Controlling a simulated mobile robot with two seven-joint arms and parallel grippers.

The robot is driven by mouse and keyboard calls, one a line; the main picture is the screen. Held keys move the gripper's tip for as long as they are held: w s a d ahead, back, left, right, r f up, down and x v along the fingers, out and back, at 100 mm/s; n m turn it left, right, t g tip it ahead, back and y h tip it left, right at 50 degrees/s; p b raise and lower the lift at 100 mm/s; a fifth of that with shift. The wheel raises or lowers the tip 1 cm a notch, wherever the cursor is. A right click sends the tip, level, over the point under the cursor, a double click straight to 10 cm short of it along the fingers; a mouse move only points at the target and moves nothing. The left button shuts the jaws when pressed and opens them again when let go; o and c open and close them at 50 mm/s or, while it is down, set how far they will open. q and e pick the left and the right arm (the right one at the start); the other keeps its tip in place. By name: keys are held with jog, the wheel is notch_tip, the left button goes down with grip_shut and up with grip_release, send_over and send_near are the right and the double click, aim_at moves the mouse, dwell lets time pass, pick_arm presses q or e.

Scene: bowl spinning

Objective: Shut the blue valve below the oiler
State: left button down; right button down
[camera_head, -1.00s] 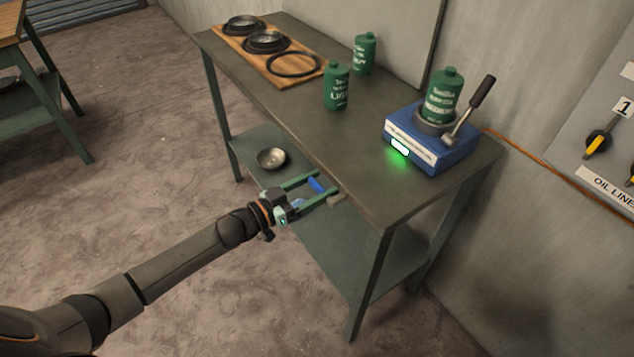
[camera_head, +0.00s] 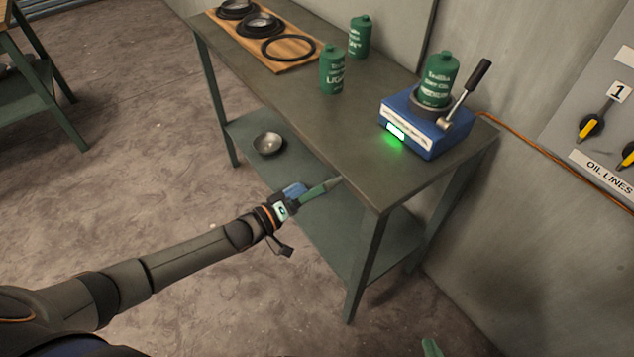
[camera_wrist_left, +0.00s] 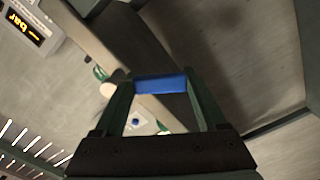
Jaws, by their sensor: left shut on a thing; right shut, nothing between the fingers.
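My left gripper (camera_head: 315,190) reaches in from the left to the worktable's front edge, its fingers seen nearly edge-on. In the left wrist view, a blue bar-shaped handle (camera_wrist_left: 161,85) lies across between its two fingers, which are shut on it. Blue also shows beside the fingers in the head view (camera_head: 293,189). The valve body and the oiler cannot be made out clearly. A green fingertip of my right gripper (camera_head: 430,347) shows at the bottom edge of the head view, apart from the table; the rest is cut off.
The worktable (camera_head: 300,115) carries a blue device (camera_head: 410,130) with a green bottle and a lever, two more green bottles, and a wooden board with dark rings. A metal bowl (camera_head: 268,144) sits on the lower shelf. A panel with yellow-handled knobs is at right.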

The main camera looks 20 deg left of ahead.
pick_arm(q)
jog(key=n, duration=0.1)
jog(key=s+d+n, duration=0.1)
jog(key=n, duration=0.1)
jog(key=shift+d+f, duration=0.1)
jog(key=shift+f, duration=0.3)
jog(key=shift+s+d+f+n+b, duration=0.1)
jog(key=shift+s+d+n+b, duration=0.2)
jog(key=shift+n, duration=0.55)
jog(key=shift+s+d+n+b, duration=0.15)
jog(key=shift+d+n, duration=0.1)
jog(key=shift+n, duration=0.6)
grip_release()
jog(key=shift+s, duration=0.1)
jog(key=v, duration=1.2)
jog(key=shift+s+a, duration=0.1)
jog(key=shift+a, duration=0.05)
